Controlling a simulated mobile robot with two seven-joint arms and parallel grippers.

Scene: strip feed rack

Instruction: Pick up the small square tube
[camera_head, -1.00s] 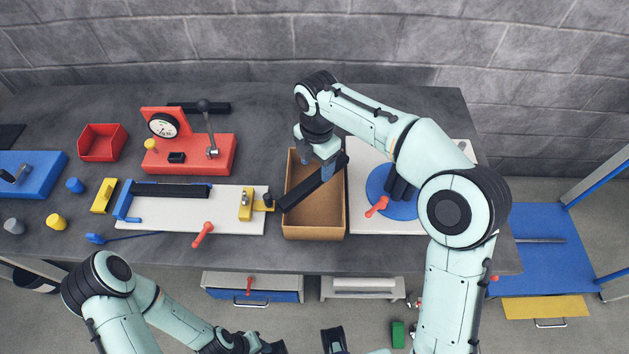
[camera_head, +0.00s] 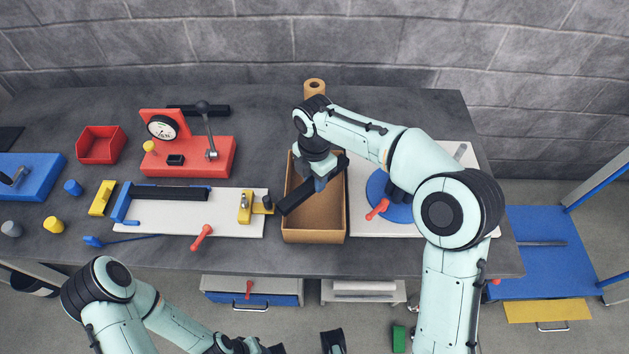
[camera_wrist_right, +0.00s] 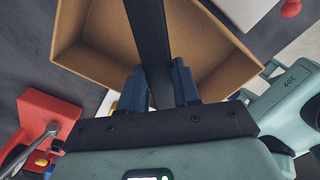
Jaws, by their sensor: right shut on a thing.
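A black square tube (camera_head: 296,199) lies slantwise at the open brown box (camera_head: 314,236), its lower left end at the box's left wall. My right gripper (camera_head: 320,184) is at the tube's middle, over the box, and is shut on it. In the right wrist view the tube (camera_wrist_right: 148,30) runs away between the two blue-grey fingers (camera_wrist_right: 160,88), with the box (camera_wrist_right: 205,50) around and beneath it. The tube's upper right part is partly hidden by my wrist in the head view. My left arm comes in at the lower left; its gripper is not clearly visible.
Left of the box is a white board (camera_head: 175,222) with a blue stop, a black strip and a yellow clamp (camera_head: 245,207). A red gauge stand (camera_head: 200,160) is behind it. A blue disc (camera_head: 378,186) on another white board is at the right. A brown roll (camera_head: 314,87) stands behind.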

